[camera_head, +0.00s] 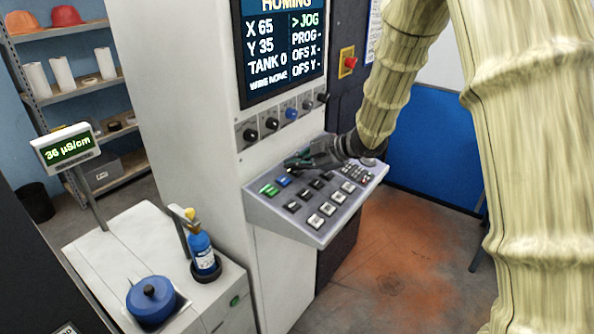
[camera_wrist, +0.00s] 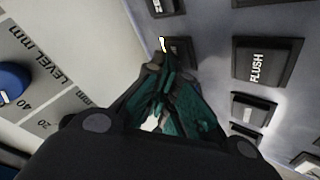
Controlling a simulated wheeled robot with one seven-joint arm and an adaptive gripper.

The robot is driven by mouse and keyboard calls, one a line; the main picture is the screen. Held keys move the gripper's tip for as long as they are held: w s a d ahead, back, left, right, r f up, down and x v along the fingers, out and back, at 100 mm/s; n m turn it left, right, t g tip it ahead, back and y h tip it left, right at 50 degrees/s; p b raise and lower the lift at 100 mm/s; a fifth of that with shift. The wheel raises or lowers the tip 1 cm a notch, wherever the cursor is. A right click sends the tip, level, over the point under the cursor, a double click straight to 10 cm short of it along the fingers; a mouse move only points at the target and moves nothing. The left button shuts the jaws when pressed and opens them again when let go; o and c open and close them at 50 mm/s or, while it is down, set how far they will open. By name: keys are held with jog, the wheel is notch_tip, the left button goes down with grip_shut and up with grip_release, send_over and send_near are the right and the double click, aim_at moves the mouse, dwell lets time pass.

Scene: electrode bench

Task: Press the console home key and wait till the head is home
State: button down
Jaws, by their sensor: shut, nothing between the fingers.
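The sloped console panel (camera_head: 262,213) carries green, blue, black and white keys. The screen (camera_head: 283,50) above it reads HOMING, X 65, Y 35, TANK 0, with a marker at JOG. My gripper (camera_head: 296,163) is shut and empty over the panel's back left part. In the wrist view its fingertips (camera_wrist: 161,62) are at a dark key (camera_wrist: 180,50), which they partly hide. That key's label is not readable, and I cannot tell whether it is pressed. A larger key marked FLUSH (camera_wrist: 266,62) lies to its right. The head itself is not in view.
A row of knobs (camera_head: 270,123) sits on the cabinet just above the panel. A red stop button (camera_head: 350,63) is to the right. A white bench with a blue pot (camera_head: 150,298), a blue bottle (camera_head: 202,250) and a meter reading 36 µS/cm (camera_head: 67,148) stands at the left.

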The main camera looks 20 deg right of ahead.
aim_at(300, 178)
jog(key=shift+r, duration=0.15)
jog(key=shift+s+d+r+p, duration=0.1)
jog(key=shift+s+r+p, duration=0.1)
jog(key=shift+r+p, duration=0.5)
jog(key=shift+f, duration=0.1)
jog(key=shift+s+d+r+p, duration=0.1)
jog(key=shift+s+r+p, duration=0.05)
jog(key=shift+r+p, duration=0.65)
jog(key=shift+s+d+r+p, duration=0.1)
jog(key=shift+d+r+p, duration=0.05)
jog(key=shift+r+p, duration=0.6)
jog(key=shift+s+d+r+p, duration=0.1)
jog(key=shift+s+r+p, duration=0.05)
jog(key=shift+r+p, duration=0.65)
jog(key=shift+r, duration=0.1)
